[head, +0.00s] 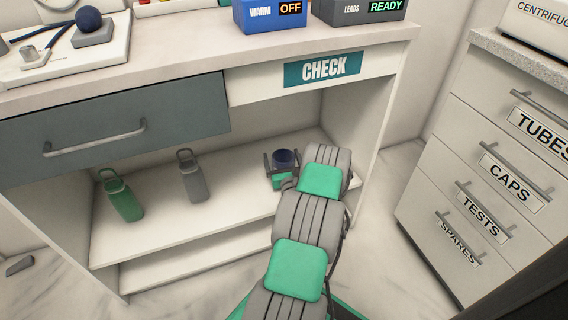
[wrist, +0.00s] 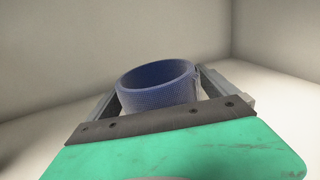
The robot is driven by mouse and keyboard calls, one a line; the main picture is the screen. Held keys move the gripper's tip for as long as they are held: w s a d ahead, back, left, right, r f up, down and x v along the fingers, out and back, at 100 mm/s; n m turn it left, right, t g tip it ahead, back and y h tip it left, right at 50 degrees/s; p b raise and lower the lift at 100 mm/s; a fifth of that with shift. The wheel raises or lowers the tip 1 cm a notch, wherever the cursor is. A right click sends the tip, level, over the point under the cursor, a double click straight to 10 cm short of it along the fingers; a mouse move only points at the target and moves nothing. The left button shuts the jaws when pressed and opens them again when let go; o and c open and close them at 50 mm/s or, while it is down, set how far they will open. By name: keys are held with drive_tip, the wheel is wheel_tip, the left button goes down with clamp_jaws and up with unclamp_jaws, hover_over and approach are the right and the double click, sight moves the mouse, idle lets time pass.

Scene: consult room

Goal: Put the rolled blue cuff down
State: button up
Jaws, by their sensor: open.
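The rolled blue cuff (head: 286,157) is at the right part of the open shelf under the counter, by the end of my arm. It also shows in the wrist view (wrist: 158,88) as an upright textured ring, between the two fingers. My gripper (head: 283,162) is open around it, with a finger on each side. In the wrist view the gripper (wrist: 165,95) hides the cuff's lower part, so its contact with the shelf cannot be seen.
A green bottle (head: 122,197) and a grey bottle (head: 193,177) stand left on the shelf (head: 235,193). The CHECK counter (head: 200,52) is overhead, with a grey drawer (head: 110,125). A side panel (head: 368,130) closes the right. A labelled drawer cabinet (head: 480,170) stands further right.

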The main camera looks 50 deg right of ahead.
drive_tip(key=v, duration=0.3)
drive_tip(key=shift+s+a+p, duration=0.1)
drive_tip(key=shift+s+p, duration=0.1)
drive_tip(key=shift+p, duration=0.1)
drive_tip(key=shift+b+v, duration=0.5)
drive_tip(key=shift+v, duration=0.4)
drive_tip(key=v, duration=0.5)
drive_tip(key=shift+s+a+r, duration=0.1)
drive_tip(key=shift+s+a, duration=0.1)
drive_tip(key=shift+s, duration=0.1)
drive_tip(key=shift+s+a, duration=0.35)
drive_tip(key=shift+a, duration=0.05)
